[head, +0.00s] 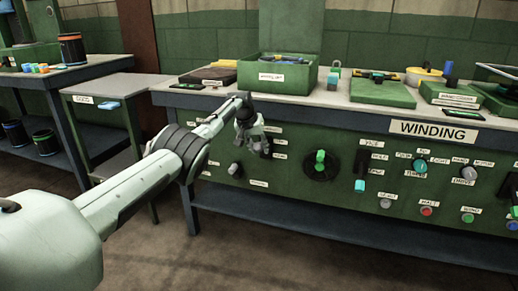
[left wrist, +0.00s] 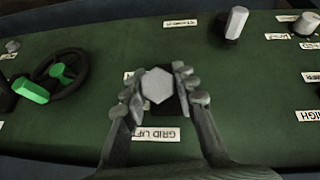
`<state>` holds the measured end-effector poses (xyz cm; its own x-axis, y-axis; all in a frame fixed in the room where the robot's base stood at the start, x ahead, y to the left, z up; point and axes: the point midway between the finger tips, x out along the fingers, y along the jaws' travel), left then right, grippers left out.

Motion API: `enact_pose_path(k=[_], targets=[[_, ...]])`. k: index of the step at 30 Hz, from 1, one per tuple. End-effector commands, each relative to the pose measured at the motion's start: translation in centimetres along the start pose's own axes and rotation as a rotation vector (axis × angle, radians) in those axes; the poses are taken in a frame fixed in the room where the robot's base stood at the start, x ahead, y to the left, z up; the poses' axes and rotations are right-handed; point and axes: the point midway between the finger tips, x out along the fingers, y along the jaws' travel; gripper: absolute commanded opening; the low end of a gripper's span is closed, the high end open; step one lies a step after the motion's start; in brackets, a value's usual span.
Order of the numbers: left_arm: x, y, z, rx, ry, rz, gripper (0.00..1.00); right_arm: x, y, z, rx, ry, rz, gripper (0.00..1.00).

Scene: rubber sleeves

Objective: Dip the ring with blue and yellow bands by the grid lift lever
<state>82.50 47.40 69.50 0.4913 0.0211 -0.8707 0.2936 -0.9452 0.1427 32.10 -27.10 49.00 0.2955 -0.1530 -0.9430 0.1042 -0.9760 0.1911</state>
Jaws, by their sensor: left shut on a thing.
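The grid lift lever (left wrist: 158,86) shows in the left wrist view as a pale grey hexagonal knob. The GRID LIFT label (left wrist: 156,134) is beside it on the green panel. My left gripper (head: 257,147) is at the panel front in the head view, left of the handwheel. Its fingers are shut on the lever, one on each side. A green open box (head: 277,78) stands on the bench above, with something blue and yellow (head: 290,57) at its top. I cannot tell whether that is the banded ring. My right gripper is out of view.
A black handwheel with a green handle (head: 320,165) is right of the lever in the head view. Several knobs and buttons fill the panel under the WINDING sign (head: 434,131). A grey side table (head: 118,86) stands left of the bench.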

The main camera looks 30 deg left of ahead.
Motion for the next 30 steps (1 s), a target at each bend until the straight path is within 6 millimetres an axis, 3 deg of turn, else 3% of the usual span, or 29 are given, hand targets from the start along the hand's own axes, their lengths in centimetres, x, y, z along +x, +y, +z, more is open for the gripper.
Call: enact_pose_path(k=[6, 7, 12, 23, 30], targets=[[-0.1, 0.2, -0.2, 0.0, 0.005, 0.003, 0.0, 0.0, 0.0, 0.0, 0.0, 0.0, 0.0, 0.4], [-0.1, 0.2, -0.2, 0.0, 0.005, 0.004, 0.3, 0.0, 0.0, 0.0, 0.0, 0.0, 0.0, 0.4], [-0.1, 0.2, -0.2, 0.0, 0.005, 0.003, 0.49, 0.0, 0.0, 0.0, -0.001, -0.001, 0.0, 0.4], [-0.2, 0.0, -0.1, -0.001, 0.004, 0.001, 0.49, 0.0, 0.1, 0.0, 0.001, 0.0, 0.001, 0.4], [-2.0, -0.1, -0.1, 0.0, 0.005, 0.001, 0.49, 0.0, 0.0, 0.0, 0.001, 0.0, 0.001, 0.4]])
